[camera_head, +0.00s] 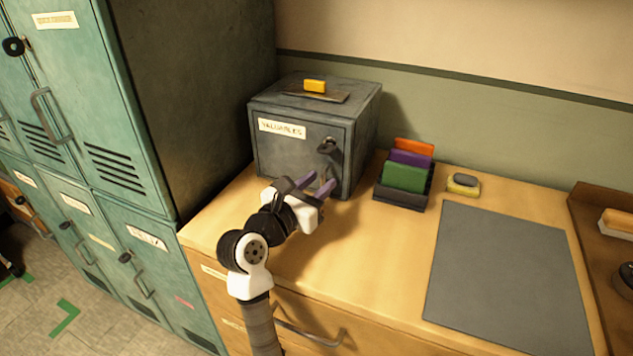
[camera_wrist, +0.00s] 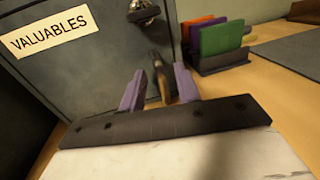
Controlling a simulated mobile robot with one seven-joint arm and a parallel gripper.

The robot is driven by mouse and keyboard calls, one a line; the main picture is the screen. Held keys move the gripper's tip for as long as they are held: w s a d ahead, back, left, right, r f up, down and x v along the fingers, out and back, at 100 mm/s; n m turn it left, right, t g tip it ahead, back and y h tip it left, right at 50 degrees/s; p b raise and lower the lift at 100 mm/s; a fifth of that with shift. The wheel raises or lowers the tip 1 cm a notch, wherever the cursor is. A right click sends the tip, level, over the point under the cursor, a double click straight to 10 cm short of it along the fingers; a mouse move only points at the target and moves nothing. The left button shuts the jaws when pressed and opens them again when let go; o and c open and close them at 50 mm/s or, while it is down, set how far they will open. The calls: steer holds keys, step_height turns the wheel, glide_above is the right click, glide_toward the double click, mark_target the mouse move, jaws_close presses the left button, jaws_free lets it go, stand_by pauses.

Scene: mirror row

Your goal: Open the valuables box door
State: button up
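The valuables box (camera_head: 272,152) is a dark grey metal box on the wooden counter, with a white "VALUABLES" label on its front door (camera_wrist: 75,75). The door looks closed. A dark handle (camera_head: 331,155) sticks out near the door's right edge; in the wrist view its bar (camera_wrist: 154,62) shows between my fingers. A round metal knob or lock (camera_wrist: 143,10) is above it. My gripper (camera_head: 318,183) has purple fingers and is low in front of the door's right side. The fingers (camera_wrist: 159,90) are apart, with gaps beside the bar; contact cannot be told.
A dark holder (camera_head: 401,197) with orange, purple and green items stands right of the box. A yellow-and-grey block (camera_head: 463,184), a grey mat (camera_head: 505,275) and a brown tray (camera_head: 600,240) lie further right. Green lockers (camera_head: 75,110) stand left. A yellow block (camera_head: 315,86) sits on the box.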

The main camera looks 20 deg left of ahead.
jaws_close()
stand_by(0.4)
